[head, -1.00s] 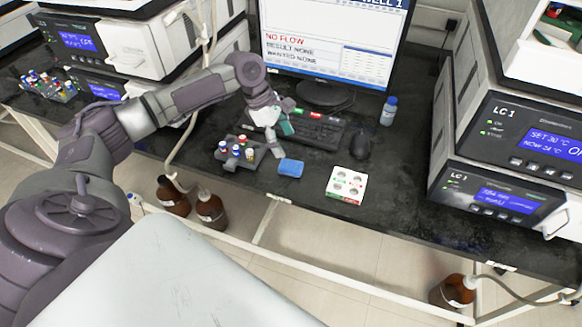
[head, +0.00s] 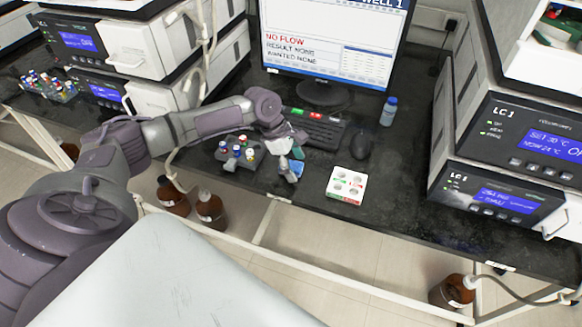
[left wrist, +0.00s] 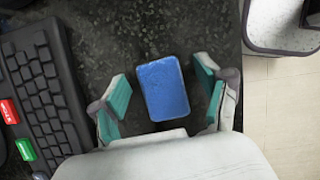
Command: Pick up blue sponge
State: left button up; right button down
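The blue sponge (left wrist: 163,88) lies flat on the black bench top, as the left wrist view shows. My left gripper (left wrist: 164,92) is open, with one green-padded finger on each side of the sponge and a visible gap to each. In the head view, my left gripper (head: 293,166) is right over the sponge (head: 297,168), which is mostly hidden behind it. My right gripper is not in view.
The keyboard (head: 318,131), mouse (head: 361,146) and blue-capped bottle (head: 389,111) are behind. The bench's front edge is close.

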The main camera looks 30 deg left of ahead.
aim_at(295, 169)
pick_arm(q)
jog(key=c, duration=0.8)
jog(key=shift+r, duration=0.55)
jog(key=r, duration=0.3)
jog(key=shift+s+d+r, duration=0.3)
jog(key=shift+s+d, duration=0.05)
jog(key=s+d+r, duration=0.6)
jog(key=s+d, duration=0.1)
jog(key=shift+s+d+r+p, duration=0.2)
jog(key=shift+s+d+p, duration=0.05)
jog(key=shift+s+p, duration=0.05)
